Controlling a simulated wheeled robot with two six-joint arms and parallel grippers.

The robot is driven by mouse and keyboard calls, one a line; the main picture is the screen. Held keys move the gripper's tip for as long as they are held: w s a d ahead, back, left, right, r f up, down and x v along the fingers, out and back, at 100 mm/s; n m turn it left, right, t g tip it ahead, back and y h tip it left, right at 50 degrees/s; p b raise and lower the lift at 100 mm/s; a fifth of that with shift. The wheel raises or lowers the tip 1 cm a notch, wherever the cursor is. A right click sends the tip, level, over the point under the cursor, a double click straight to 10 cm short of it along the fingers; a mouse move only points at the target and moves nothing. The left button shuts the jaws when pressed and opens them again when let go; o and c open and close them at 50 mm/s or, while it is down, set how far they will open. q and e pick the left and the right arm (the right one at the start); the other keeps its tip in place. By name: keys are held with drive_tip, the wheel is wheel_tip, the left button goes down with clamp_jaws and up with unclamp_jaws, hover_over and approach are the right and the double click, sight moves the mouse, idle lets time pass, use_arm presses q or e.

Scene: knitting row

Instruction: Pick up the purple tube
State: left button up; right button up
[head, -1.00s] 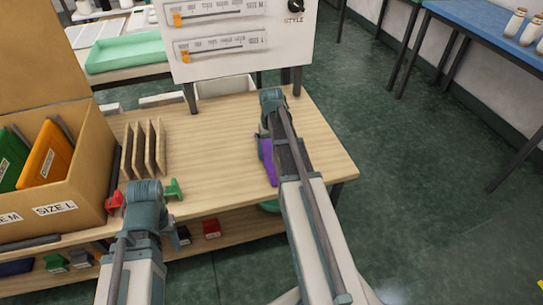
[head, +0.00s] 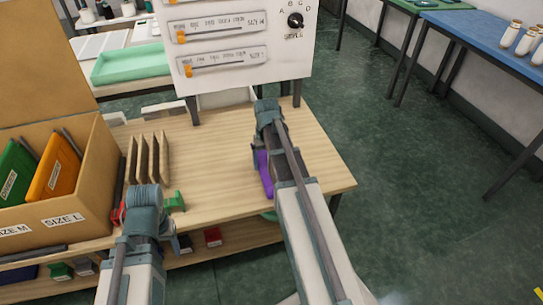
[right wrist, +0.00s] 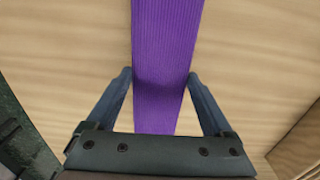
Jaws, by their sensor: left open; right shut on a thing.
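The purple tube (head: 263,174) is a flat, ribbed strip over the wooden table, partly hidden behind my right arm in the head view. In the right wrist view the tube (right wrist: 167,40) runs up from between the fingers of my right gripper (right wrist: 160,78). The right gripper is shut on it, with a finger along each edge. I cannot tell whether the tube is clear of the tabletop. My left gripper (head: 144,205) is open near the table's front edge, away from the tube; its fingers are mostly hidden by its own wrist.
A cardboard box (head: 85,205) with coloured folders stands at the left. Wooden dividers (head: 150,158) stand beside it. A red piece (head: 117,216) and a green piece (head: 175,202) are by my left gripper. A white slider panel (head: 240,50) rises behind. The table's right side (head: 320,170) is clear.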

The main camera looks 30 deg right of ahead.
drive_tip(key=s+a, duration=0.2)
drive_tip(key=a, duration=0.1)
drive_tip(key=s+a, duration=0.2)
drive_tip(key=a, duration=0.2)
drive_tip(key=s+a+r+p, duration=0.1)
drive_tip(key=s+a, duration=0.1)
drive_tip(key=a, duration=0.1)
drive_tip(key=shift+s+a, duration=0.3)
drive_tip(key=shift+s, duration=0.1)
drive_tip(key=shift+r, duration=0.15)
